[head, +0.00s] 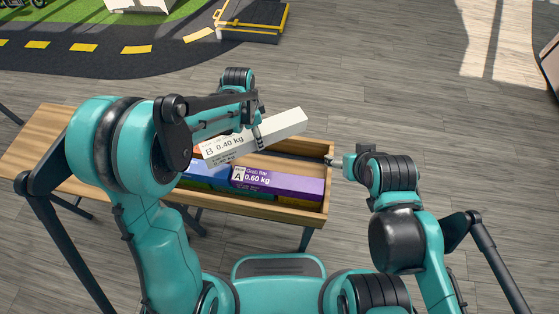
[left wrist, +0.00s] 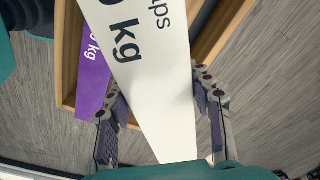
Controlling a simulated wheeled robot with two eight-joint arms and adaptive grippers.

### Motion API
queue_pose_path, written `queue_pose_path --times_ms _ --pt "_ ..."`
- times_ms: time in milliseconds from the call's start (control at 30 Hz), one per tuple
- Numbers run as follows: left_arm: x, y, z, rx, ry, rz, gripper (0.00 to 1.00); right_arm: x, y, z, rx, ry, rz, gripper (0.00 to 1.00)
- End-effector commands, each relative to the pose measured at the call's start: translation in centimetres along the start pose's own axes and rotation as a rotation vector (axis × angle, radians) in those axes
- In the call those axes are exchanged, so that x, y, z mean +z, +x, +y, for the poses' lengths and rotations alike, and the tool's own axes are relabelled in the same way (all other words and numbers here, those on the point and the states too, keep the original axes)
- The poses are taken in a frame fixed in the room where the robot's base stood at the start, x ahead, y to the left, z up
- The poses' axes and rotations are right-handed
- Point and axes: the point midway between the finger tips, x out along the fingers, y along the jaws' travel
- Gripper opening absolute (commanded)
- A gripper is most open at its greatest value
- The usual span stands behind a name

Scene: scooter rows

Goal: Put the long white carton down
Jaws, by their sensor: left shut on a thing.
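The long white carton (head: 270,132), marked B 0.40 kg, is held tilted above the wooden tray (head: 327,185). My left gripper (head: 257,138) is shut on it around its middle. In the left wrist view the white carton (left wrist: 150,75) runs between the two fingers of the left gripper (left wrist: 160,125). My right gripper (head: 338,163) is beside the tray's right wall, apart from the carton; its fingers are too small to read.
In the tray lie a purple carton (head: 290,185) marked A 0.60 kg and a blue carton (head: 207,173), with an orange-red item partly hidden behind. Bare wooden tabletop (head: 40,140) shows at the left. A yellow-edged dark platform (head: 250,20) stands on the floor beyond.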

Motion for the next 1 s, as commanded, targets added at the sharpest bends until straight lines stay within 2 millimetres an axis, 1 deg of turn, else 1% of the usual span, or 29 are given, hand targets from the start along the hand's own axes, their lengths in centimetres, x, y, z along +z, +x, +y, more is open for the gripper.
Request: queue_pose_path --times_ms 33,100,200,300,367,467,700,800,900,1000 --pt "-1.7 0.0 0.4 0.015 0.134 0.003 0.06 -0.5 -0.7 0.0 0.000 0.000 0.000 0.72" --pt "-3.4 0.4 0.9 0.032 0.304 0.008 0.06 -0.8 -1.1 0.0 0.000 0.000 0.000 0.72" --pt "-5.1 1.0 1.6 0.052 0.488 0.017 0.06 -1.0 -1.5 0.0 0.000 0.000 0.000 0.72" --pt "-6.0 1.5 1.9 0.062 0.596 0.023 0.06 -1.1 -1.6 0.0 0.000 0.000 0.000 0.72" --pt "-6.3 2.1 2.1 0.064 0.630 0.025 0.06 -1.0 -1.5 0.0 0.000 0.000 0.000 0.72" --pt "-6.3 4.1 2.1 0.066 0.648 0.026 0.06 -0.7 -1.0 0.0 0.000 0.000 0.000 0.72" --pt "-5.6 10.8 2.0 0.065 0.645 0.026 0.06 0.6 0.8 0.0 0.000 0.000 0.000 0.72" --pt "-5.3 13.1 2.0 0.065 0.644 0.026 0.06 1.0 1.3 0.0 0.000 0.000 0.000 0.72" --pt "-5.2 14.8 2.0 0.065 0.644 0.026 0.06 1.2 1.7 0.0 0.000 0.000 0.000 0.72" --pt "-5.1 15.6 2.0 0.065 0.643 0.026 0.06 1.3 1.8 0.0 0.000 0.000 0.000 0.72"
